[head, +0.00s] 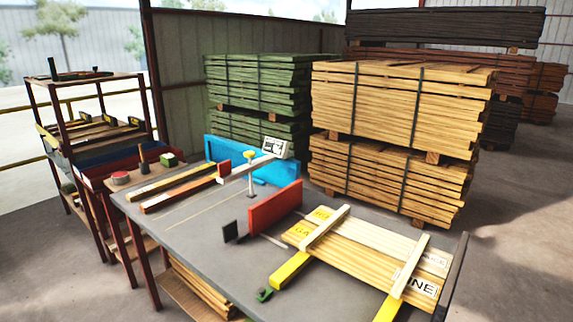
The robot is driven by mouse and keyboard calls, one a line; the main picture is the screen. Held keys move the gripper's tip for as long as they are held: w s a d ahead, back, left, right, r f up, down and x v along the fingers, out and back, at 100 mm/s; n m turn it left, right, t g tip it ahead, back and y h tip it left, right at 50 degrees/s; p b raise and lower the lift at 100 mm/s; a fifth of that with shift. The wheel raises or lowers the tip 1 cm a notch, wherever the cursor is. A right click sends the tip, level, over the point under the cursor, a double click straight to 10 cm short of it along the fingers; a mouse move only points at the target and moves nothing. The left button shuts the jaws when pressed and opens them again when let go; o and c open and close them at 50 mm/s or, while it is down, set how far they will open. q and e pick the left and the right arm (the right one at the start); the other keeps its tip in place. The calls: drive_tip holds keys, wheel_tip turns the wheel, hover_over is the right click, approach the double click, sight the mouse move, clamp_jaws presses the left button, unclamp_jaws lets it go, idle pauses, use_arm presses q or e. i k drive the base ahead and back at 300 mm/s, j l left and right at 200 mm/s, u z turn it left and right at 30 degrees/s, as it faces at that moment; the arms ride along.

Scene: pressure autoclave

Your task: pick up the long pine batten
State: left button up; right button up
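Several pale pine boards (365,253) lie side by side on the grey workbench at right. A label at their right end reads partly "INE". Two short pale strips (409,268) lie across them. Two more battens lie at the bench's back left: a pale yellow one (168,182) and a reddish-brown one (178,194) beside it. I cannot tell for certain which piece is the long pine batten. Neither of my grippers shows in the head view.
The grey workbench (190,240) has free room at its left and middle. A red block (275,207), a blue panel (225,150) and yellow bars (290,271) stand or lie on it. A rack (95,120) is at left; strapped timber stacks (390,110) stand behind.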

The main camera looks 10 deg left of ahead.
sight(141, 193)
drive_tip(key=i+j+z, duration=0.1)
drive_tip(key=j, duration=0.35)
drive_tip(key=i+j+z, duration=0.1)
drive_tip(key=j, duration=0.35)
drive_tip(key=i+j+z, duration=0.1)
drive_tip(key=j, duration=0.35)
drive_tip(key=i+j+z, duration=0.1)
drive_tip(key=j, duration=0.35)
drive_tip(key=i+j+z, duration=0.1)
drive_tip(key=j, duration=0.4)
drive_tip(key=i, duration=0.1)
